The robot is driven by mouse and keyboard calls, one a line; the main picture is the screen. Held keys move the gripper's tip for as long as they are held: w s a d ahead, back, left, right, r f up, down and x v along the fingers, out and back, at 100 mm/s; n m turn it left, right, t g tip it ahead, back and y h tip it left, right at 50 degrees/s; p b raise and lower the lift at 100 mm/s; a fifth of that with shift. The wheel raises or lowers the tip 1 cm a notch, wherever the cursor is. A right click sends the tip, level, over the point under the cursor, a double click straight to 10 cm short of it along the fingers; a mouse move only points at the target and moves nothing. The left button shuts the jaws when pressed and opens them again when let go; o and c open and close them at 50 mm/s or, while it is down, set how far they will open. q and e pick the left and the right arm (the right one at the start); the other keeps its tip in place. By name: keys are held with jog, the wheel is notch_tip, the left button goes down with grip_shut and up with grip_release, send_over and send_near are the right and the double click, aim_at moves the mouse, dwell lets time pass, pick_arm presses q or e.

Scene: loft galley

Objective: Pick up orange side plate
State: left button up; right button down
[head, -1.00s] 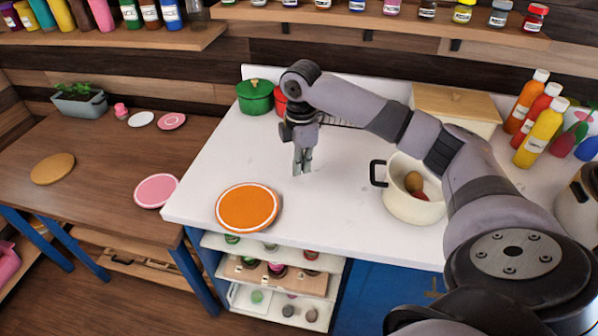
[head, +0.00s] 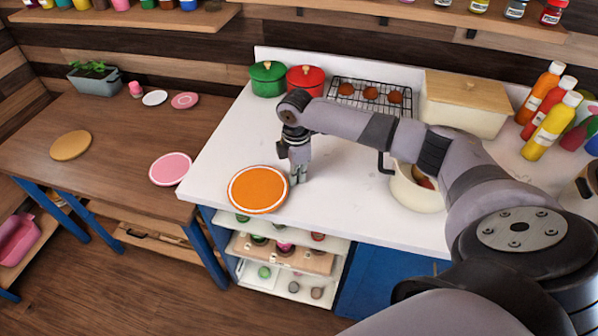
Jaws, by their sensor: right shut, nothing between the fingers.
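The orange side plate (head: 257,190) has a white ring near its rim. It lies flat on the white counter near the counter's front left corner. My right gripper (head: 297,180) points down just right of the plate, with its fingertips close to the plate's right rim. Its fingers are shut with nothing between them. I cannot tell whether the fingertips touch the rim or the counter. My left gripper is not in view.
A cream pot (head: 415,190) with a dark handle stands right of my gripper. Green (head: 267,78) and red (head: 305,79) lidded pots and a wire rack (head: 368,93) stand at the back. A pink plate (head: 171,168) lies on the lower wooden table to the left. Counter behind the orange plate is clear.

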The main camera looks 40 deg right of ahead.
aim_at(278, 181)
jog(key=a+p, duration=0.1)
jog(key=a, duration=0.1)
jog(key=w+a+p, duration=0.1)
jog(key=a, duration=0.1)
jog(key=shift+w+a+r+p, duration=0.1)
jog(key=shift+r+p, duration=0.05)
jog(key=shift+p, duration=0.15)
jog(key=shift+w+a, duration=0.15)
jog(key=shift+a, duration=0.35)
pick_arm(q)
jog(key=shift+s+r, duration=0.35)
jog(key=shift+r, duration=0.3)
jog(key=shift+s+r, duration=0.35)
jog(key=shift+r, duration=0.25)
pick_arm(e)
jog(key=shift+d, duration=0.1)
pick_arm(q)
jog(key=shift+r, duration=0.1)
